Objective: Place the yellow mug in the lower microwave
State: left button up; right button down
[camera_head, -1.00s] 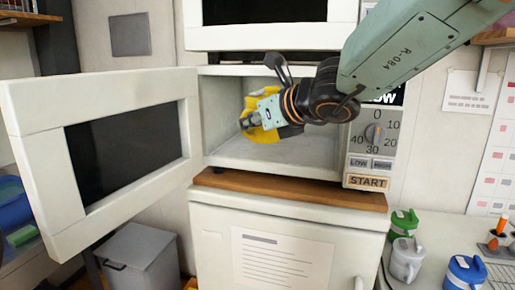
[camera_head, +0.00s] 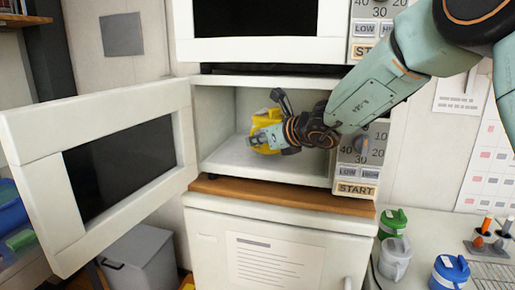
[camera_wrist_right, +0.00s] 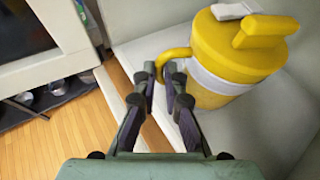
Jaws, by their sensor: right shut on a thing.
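The yellow mug (camera_head: 266,117), with a white band and a lid, is inside the lower microwave (camera_head: 225,161), above or on its pale floor; I cannot tell if it touches. The mug also shows in the right wrist view (camera_wrist_right: 230,88), roughly upright with its handle toward me. My right gripper (camera_wrist_right: 164,73) is shut on the mug's handle. In the head view the right gripper (camera_head: 264,139) reaches in through the opening from the right and hides part of the mug. The microwave door (camera_head: 35,150) stands wide open to the left. My left gripper is not in view.
An upper microwave (camera_head: 258,52) sits directly above. The control panel with START button (camera_head: 357,189) borders the opening on the right. A green-lidded mug (camera_head: 393,222), a grey mug (camera_head: 395,258) and a blue mug (camera_head: 449,272) stand on the right counter. A grey bin (camera_head: 140,262) stands below the door.

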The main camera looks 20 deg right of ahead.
jog(key=shift+f, duration=0.75)
jog(key=shift+w+d+f+p, duration=0.15)
jog(key=shift+w+p, duration=0.05)
jog(key=shift+p, duration=0.1)
jog(key=shift+w+f, duration=0.2)
jog(key=shift+s, duration=0.1)
jog(key=shift+s, duration=0.15)
jog(key=c, duration=1.9)
grip_release()
jog(key=shift+f+b, duration=0.25)
jog(key=shift+b, duration=0.05)
jog(key=o, duration=0.5)
jog(key=shift+c, duration=0.2)
